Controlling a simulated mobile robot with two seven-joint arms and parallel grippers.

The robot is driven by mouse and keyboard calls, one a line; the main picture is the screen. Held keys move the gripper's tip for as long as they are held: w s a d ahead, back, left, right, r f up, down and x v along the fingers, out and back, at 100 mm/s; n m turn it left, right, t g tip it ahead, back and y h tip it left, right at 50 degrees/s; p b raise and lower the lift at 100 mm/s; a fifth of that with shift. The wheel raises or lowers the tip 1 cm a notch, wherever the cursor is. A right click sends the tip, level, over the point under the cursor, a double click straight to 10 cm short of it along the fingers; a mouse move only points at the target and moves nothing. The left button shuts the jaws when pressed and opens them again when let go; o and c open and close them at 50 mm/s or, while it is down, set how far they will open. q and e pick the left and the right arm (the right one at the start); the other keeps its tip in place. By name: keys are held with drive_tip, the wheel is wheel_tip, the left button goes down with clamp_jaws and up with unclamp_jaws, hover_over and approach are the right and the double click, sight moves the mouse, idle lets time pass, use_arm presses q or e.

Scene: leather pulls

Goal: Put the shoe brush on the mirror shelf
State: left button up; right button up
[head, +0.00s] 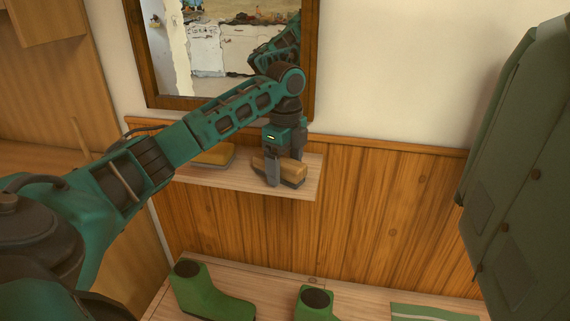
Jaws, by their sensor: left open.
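The shoe brush (292,173), with a tan wooden back and dark bristles, rests on the right part of the mirror shelf (311,180). The shelf is a pale wooden board under the mirror. My left gripper (280,174) points down at the brush with its jaws open. One finger stands on the near side of the brush and hides part of it. The other finger is mostly hidden behind, so I cannot tell whether either touches the brush. My right gripper is not in view.
A tan, flat-topped item (213,155) lies further left on the shelf. The framed mirror (309,60) hangs above. A bench below holds a green boot (205,292), another green boot (314,302) and a green flat item (432,312). A dark green coat (520,180) hangs at right.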

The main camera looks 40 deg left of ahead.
sight(285, 162)
use_arm(q)
wheel_tip(285, 162, up, 12)
drive_tip(key=shift+r, duration=0.15)
idle(0.6)
drive_tip(key=shift+t, duration=0.6)
drive_tip(key=d+f, duration=0.2)
drive_tip(key=w+d+f, duration=0.1)
drive_tip(key=d+f, duration=0.1)
drive_tip(key=f, duration=0.1)
drive_tip(key=w+d+f, duration=0.1)
drive_tip(key=d+f, duration=0.1)
drive_tip(key=shift+w+f, duration=0.15)
drive_tip(key=shift+w, duration=0.05)
drive_tip(key=s+d+f+n+t+h, duration=0.1)
drive_tip(key=s+d+f+t+h, duration=0.15)
drive_tip(key=d+f, duration=0.6)
drive_tip(key=s+d+f+n+t+h, duration=0.1)
drive_tip(key=d+f+n+t+h, duration=0.15)
drive_tip(key=d+f, duration=0.65)
drive_tip(key=s+f+n+t+y, duration=0.1)
drive_tip(key=s+f+n+t, duration=0.1)
drive_tip(key=s+f+n, duration=0.3)
drive_tip(key=s+a+f+n+t+y, duration=0.1)
drive_tip(key=s+f+n, duration=0.4)
drive_tip(key=s, duration=0.7)
drive_tip(key=shift+s+f+n+t+y, duration=0.2)
drive_tip(key=shift+f+n+t+y, duration=0.25)
drive_tip(key=shift+f+t, duration=0.4)
